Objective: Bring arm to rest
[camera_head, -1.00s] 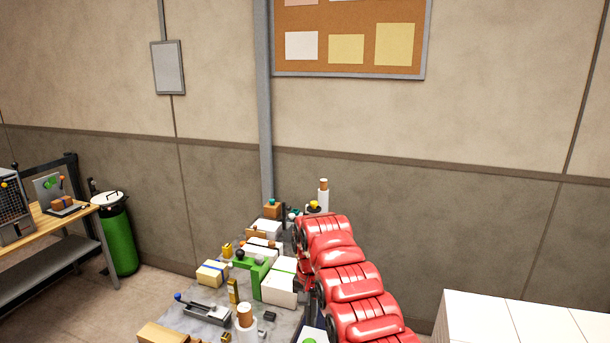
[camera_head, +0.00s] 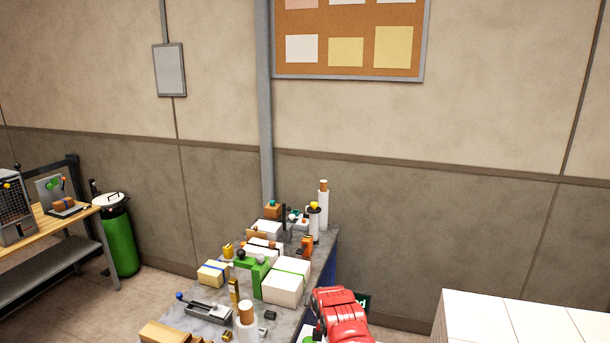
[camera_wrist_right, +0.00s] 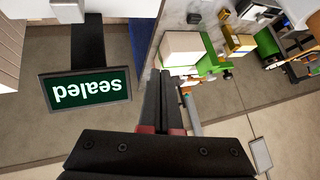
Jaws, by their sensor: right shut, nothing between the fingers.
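My left gripper is not in view.
The grey table (camera_head: 322,247) carries several boxes, including a white ream-like box (camera_head: 286,283), a green holder (camera_head: 252,268) and bottles. A "sealed" sign (camera_wrist_right: 87,88) stands beside the table. White stacked blocks (camera_head: 520,320) stand at the right. A green bin (camera_head: 119,240) is at the left.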

